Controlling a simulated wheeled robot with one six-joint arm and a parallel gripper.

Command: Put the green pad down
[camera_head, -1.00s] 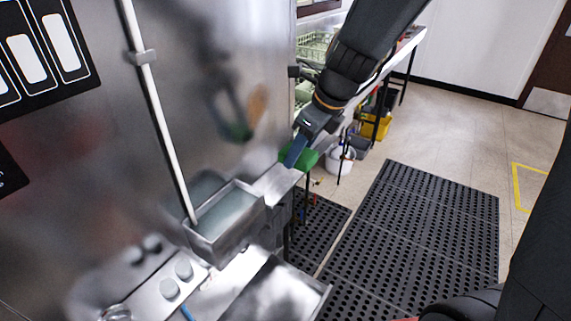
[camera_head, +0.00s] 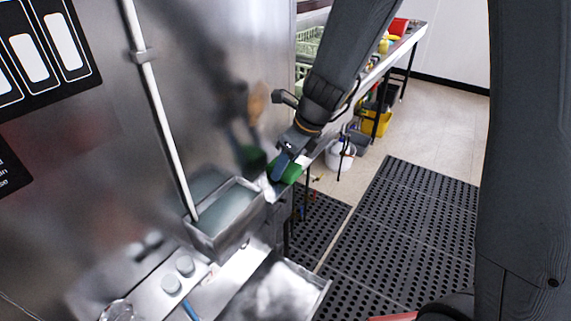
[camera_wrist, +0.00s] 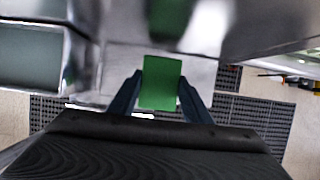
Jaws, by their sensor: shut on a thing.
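The green pad (camera_head: 291,172) is between the fingers of my gripper (camera_head: 281,166), beside the stainless steel machine wall. In the wrist view the green pad (camera_wrist: 161,83) stands out between the two dark blue fingers of my gripper (camera_wrist: 160,97), which are shut on it. The pad is over or close to a small steel ledge (camera_wrist: 118,60). I cannot tell whether the pad touches the ledge. In the head view my gripper partly hides the pad.
A steel box with greyish liquid (camera_head: 226,211) is fixed left of my gripper, beside a white vertical pipe (camera_head: 158,110). Black perforated mats (camera_head: 400,240) cover the floor at right. A white bucket (camera_head: 340,154) and a yellow container (camera_head: 376,122) stand beyond, under a long counter.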

